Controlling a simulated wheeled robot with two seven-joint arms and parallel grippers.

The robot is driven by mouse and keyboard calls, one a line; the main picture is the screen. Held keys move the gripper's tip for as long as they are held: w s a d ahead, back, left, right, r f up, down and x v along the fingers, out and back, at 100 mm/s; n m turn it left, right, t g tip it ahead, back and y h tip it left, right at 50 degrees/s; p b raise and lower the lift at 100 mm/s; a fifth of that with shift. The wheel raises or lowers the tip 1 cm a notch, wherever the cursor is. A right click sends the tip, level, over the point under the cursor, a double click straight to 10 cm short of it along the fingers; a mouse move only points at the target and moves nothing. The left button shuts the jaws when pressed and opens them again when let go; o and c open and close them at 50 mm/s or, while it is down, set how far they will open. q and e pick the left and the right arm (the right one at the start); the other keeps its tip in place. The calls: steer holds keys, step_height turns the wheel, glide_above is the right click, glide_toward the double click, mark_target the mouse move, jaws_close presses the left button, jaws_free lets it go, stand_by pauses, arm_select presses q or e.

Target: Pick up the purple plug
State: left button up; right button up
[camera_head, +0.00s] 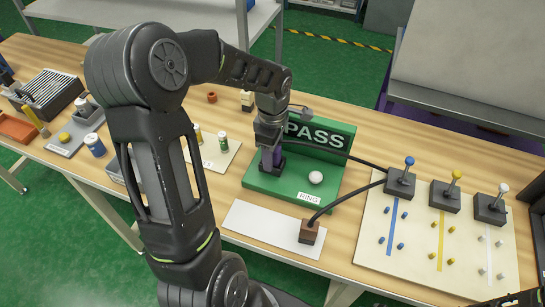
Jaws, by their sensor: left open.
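My left gripper (270,152) points down over the green stand (326,178) marked PASS and RING. It is open. A small purple patch, likely the purple plug (278,157), shows at the fingers, just above a dark base on the green stand. The gripper hides most of it, so I cannot tell whether the fingers touch it.
A white ball (315,177) sits on the green stand, right of the gripper. A brown block (309,231) with a black cable stands in front. A board (435,240) with blue, yellow and white levers is at right. Bottles (223,142) and trays stand left.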

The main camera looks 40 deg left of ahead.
arm_select(q)
steer(key=shift+c, duration=0.4)
jaws_close()
